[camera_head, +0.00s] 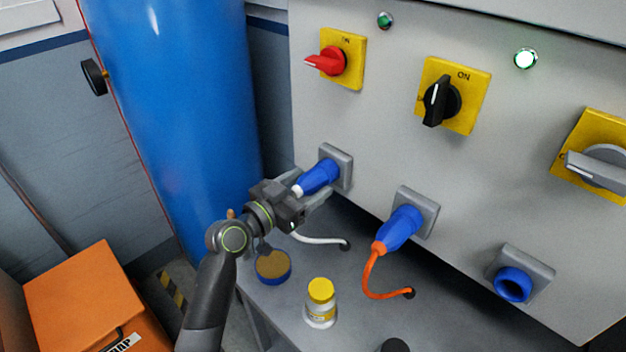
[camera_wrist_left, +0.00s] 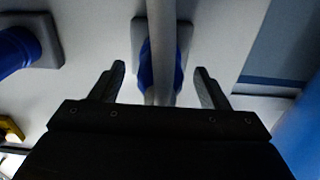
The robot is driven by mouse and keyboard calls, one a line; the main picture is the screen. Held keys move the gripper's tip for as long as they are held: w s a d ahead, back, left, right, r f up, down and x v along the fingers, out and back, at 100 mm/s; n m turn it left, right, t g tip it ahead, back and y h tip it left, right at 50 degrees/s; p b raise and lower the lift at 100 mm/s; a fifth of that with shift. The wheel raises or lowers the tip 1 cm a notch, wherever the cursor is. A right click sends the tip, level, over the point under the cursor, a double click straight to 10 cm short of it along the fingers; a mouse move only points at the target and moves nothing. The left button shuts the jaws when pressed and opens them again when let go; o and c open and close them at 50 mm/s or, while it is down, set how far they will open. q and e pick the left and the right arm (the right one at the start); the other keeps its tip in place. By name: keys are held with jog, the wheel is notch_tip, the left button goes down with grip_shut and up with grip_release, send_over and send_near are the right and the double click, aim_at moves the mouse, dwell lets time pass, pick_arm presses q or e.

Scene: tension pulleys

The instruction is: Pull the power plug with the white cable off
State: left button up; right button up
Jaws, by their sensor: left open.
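The blue power plug (camera_head: 320,177) with the white cable (camera_head: 318,240) sits in the leftmost socket on the grey panel. My left gripper (camera_head: 306,198) is open just behind the plug's cable end. In the left wrist view the open left gripper (camera_wrist_left: 160,70) has one finger on each side of the cable. The blue plug (camera_wrist_left: 145,72) shows ahead, partly hidden by the pale cable (camera_wrist_left: 160,40) running down the middle. My right gripper is not in view.
A second blue plug (camera_head: 401,228) with an orange cable (camera_head: 369,279) sits to the right, then an empty blue socket (camera_head: 513,284). A yellow-lidded jar (camera_head: 321,303) and a round blue container (camera_head: 273,266) stand on the grey shelf. A blue cylinder (camera_head: 180,110) stands left.

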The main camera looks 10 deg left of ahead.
aim_at(294, 194)
pick_arm(q)
jog(key=shift+x, duration=0.95)
jog(key=shift+b, duration=0.55)
dwell(0.4)
jog(key=c, duration=1.3)
jog(key=shift+s, duration=0.1)
jog(key=shift+f, duration=0.1)
jog(key=shift+v, duration=2.95)
